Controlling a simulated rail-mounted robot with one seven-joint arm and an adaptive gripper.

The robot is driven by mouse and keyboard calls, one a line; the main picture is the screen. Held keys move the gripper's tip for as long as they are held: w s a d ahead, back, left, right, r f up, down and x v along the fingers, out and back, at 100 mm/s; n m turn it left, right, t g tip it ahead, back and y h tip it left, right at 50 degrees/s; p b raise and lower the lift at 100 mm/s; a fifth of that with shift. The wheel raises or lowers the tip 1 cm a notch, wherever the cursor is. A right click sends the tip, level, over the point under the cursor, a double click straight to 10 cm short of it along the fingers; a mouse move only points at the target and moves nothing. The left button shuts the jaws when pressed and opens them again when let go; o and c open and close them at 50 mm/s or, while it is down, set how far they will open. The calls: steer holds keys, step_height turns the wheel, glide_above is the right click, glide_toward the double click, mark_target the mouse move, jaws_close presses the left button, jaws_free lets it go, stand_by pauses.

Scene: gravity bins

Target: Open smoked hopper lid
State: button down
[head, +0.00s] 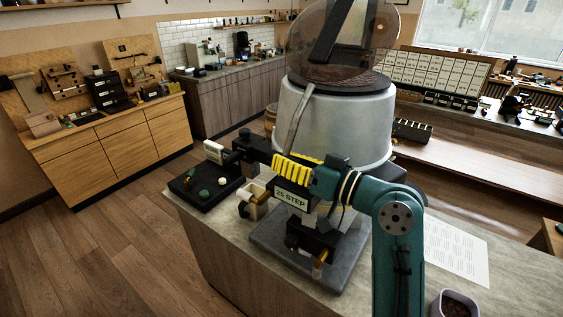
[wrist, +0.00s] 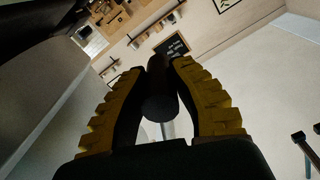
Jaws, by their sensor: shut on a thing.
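The grey hopper (head: 335,125) stands on the counter at the centre of the head view. Its smoked, see-through lid (head: 380,35) rises above the dark top rim and appears tilted up; its top edge is cut off by the frame. A black bar (head: 338,30) shows through or against it. A pale metal rod (head: 298,120) runs from near the rim down to my gripper (head: 279,165). In the wrist view, my gripper (wrist: 160,72) has its yellow fingers shut on a dark cylindrical handle (wrist: 159,98), with a metal rod below it. Part of the handle is hidden in the head view.
A black tray (head: 205,187) with small items lies left of the hopper. A "25 STEP" label (head: 291,196) shows below my gripper. A paper sheet (head: 455,252) and a small cup (head: 455,303) lie at the right. The counter (head: 510,270) there is mostly clear.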

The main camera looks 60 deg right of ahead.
steer(key=shift+f, duration=0.3)
steer(key=c, duration=1.1)
jaws_free()
steer(key=o, duration=0.3)
steer(key=shift+r, duration=0.15)
steer(key=s+a, duration=0.1)
steer(key=s, duration=1.1)
